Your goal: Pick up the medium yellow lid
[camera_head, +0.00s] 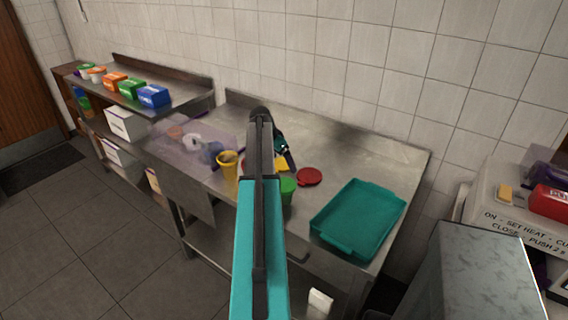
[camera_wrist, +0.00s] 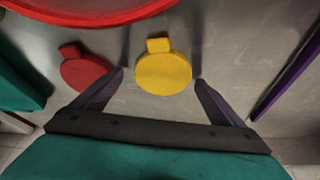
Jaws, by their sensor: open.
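The yellow lid (camera_wrist: 163,74) is a round disc with a square tab pointing up in the wrist view. It lies flat on the steel counter. My gripper (camera_wrist: 160,78) is open, with one fingertip on each side of the lid and a gap of counter showing beside it. I cannot tell how high the fingertips are above the counter. In the head view the yellow lid (camera_head: 282,163) shows partly, beside my arm, with my gripper (camera_head: 283,148) next to it.
A smaller red lid (camera_wrist: 85,72) lies just left of the yellow one. A large red rim (camera_wrist: 90,12) crosses the top left. A purple edge (camera_wrist: 288,72) runs at right. A yellow cup (camera_head: 228,166), green container (camera_head: 288,190) and teal tray (camera_head: 388,206) stand on the counter.

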